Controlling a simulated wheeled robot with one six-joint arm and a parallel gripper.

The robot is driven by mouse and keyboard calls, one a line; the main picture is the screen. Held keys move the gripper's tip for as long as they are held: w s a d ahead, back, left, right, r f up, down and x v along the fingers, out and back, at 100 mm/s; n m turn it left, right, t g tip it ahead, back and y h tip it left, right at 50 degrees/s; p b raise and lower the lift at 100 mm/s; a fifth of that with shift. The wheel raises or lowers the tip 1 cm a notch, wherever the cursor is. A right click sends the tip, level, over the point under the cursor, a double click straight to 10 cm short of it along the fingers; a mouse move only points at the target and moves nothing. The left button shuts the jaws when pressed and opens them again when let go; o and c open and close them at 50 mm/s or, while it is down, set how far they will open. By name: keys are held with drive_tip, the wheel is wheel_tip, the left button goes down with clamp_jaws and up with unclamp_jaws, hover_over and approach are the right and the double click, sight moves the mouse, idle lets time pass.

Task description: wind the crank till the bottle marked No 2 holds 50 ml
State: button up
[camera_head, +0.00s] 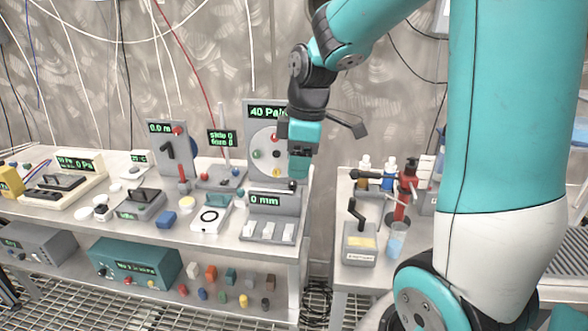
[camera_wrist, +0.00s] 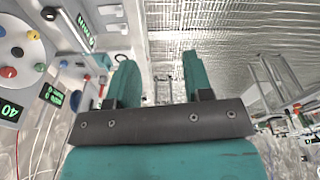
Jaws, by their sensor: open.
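A grey box (camera_head: 360,244) with a black crank (camera_head: 356,210) on its top stands on the right bench. A clear vessel with pale blue liquid (camera_head: 397,240) stands just right of it. Small bottles with white and blue caps, a white one (camera_head: 364,170) and a blue one (camera_head: 388,174), stand behind. No marking "No 2" and no level can be read at this size. My gripper (camera_head: 299,165) is up and left of the crank, before the round dial panel, apart from both. In the wrist view my gripper (camera_wrist: 160,82) is open, with nothing between its fingers.
The left bench (camera_head: 60,208) is crowded with instruments, including a dial panel (camera_head: 262,115) and a "0 mm" display box (camera_head: 272,203). A gap separates the benches.

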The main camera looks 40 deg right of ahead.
drive_tip(key=shift+s+a, duration=0.25)
drive_tip(key=shift+a, duration=0.45)
